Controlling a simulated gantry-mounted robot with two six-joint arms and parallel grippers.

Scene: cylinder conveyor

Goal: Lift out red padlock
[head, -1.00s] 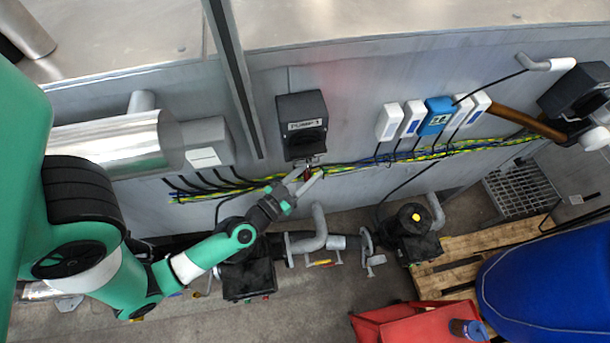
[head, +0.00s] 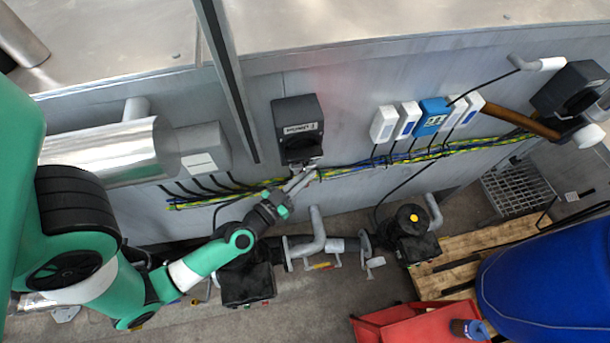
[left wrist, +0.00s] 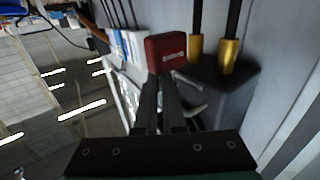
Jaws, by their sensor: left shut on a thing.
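The red padlock (left wrist: 166,50) shows in the left wrist view at the tips of my left gripper (left wrist: 162,80), whose fingers are shut on it. In the head view my left gripper (head: 301,181) reaches up to just below the black switch box (head: 298,130) on the grey wall. There the padlock is hidden by the fingers. I cannot tell whether its shackle is still through the box's latch. My right gripper is not in view.
Yellow-green and blue cables (head: 400,160) run along the wall beside the gripper. White and blue boxes (head: 434,115) hang to the right. Pipes and a valve (head: 318,238) lie below. A red container (head: 410,324) and blue drum (head: 550,285) stand at lower right.

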